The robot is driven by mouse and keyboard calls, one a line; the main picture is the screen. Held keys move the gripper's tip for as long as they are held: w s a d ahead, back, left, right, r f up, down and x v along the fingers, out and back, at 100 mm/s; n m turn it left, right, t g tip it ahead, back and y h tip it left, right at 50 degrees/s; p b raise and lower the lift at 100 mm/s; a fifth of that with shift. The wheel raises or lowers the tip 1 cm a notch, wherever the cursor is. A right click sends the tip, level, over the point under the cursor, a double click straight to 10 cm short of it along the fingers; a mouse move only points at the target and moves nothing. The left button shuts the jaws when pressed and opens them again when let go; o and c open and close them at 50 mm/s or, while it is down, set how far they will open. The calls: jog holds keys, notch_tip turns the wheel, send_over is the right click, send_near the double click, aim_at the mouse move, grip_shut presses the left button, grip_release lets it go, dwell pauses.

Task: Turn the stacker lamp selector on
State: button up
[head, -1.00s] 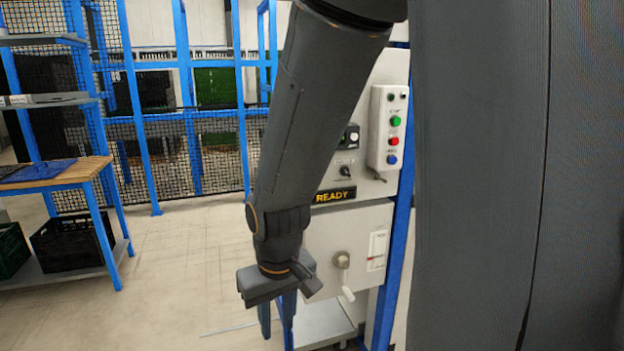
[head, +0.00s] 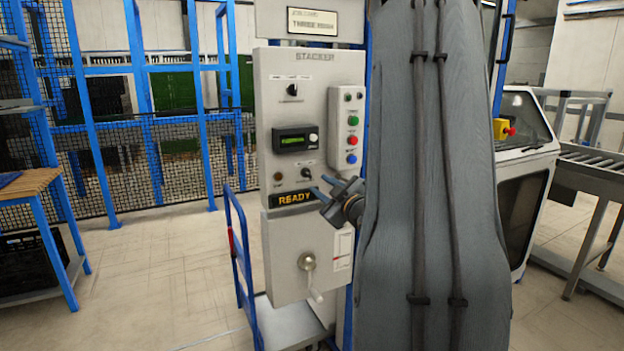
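The stacker panel (head: 268,120) is a pale grey cabinet face with "STACKER" at its top. A black rotary knob (head: 292,90) with small position marks sits high on it. A second, smaller black knob (head: 306,172) sits lower, beside a dark brownish round lamp or button (head: 278,177). Labels are too small to tell which knob is the lamp selector. My gripper (head: 322,187) is in front of the panel's lower right, just below and right of the smaller knob. Its fingers are apart, empty, and point left. I cannot tell any contact.
A lit READY sign (head: 290,199) and a lever (head: 309,275) are below. A green display (head: 294,140) sits mid-panel. A button box (head: 347,125) is close above my gripper. A blue cart frame (head: 240,250) stands at lower left.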

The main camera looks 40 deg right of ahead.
aim_at(309, 175)
jog(key=x, duration=0.2)
jog(key=p+x, duration=0.1)
jog(key=x, duration=0.2)
jog(key=p+x, duration=0.1)
jog(key=x, duration=0.1)
jog(key=shift+w+d+r, duration=0.2)
jog(key=shift+w+r, duration=0.1)
jog(key=shift+c, duration=0.4)
grip_shut()
